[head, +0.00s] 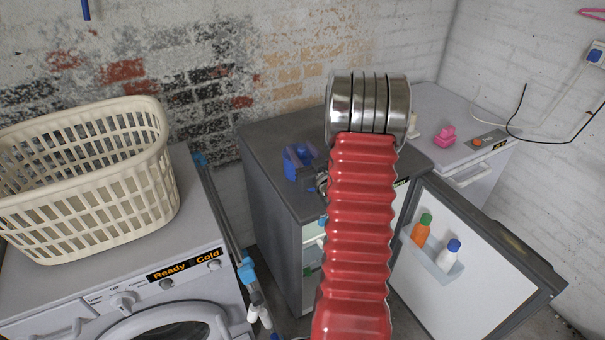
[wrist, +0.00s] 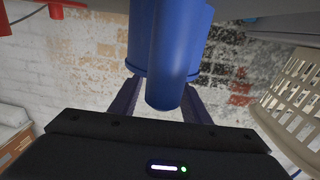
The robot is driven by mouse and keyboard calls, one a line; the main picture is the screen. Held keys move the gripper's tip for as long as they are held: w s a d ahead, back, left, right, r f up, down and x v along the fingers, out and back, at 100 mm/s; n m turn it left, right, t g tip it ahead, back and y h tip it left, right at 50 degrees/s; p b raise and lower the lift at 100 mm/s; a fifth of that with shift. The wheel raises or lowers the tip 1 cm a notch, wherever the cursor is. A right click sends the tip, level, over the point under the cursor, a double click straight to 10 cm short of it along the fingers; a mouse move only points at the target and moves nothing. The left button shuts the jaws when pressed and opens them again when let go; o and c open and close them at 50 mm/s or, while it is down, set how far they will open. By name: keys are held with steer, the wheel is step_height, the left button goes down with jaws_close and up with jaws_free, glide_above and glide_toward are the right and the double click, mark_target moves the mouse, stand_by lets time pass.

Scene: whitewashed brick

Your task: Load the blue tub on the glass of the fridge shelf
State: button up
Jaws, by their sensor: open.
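The blue tub (head: 300,162) stands on the dark top of the fridge, just left of my arm, in the head view. In the wrist view, which looks upside down, the tub (wrist: 168,45) hangs from the upper edge with a round blue part towards the camera. My gripper (wrist: 163,88) is open, with one dark finger on each side of the tub; I cannot tell whether they touch it. In the head view my red arm hides most of the gripper. The fridge (head: 270,215) is open, and only a narrow pale-green strip of its inside (head: 312,255) shows beside my arm.
The fridge door (head: 470,275) stands open to the right, with an orange bottle (head: 421,230) and a white bottle (head: 448,256) in its rack. A cream basket (head: 90,180) sits on the washing machine (head: 110,290) at left. A pink object (head: 445,136) lies on the white unit behind.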

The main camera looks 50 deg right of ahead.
steer(key=shift+c, duration=0.4)
jaws_close()
stand_by(0.9)
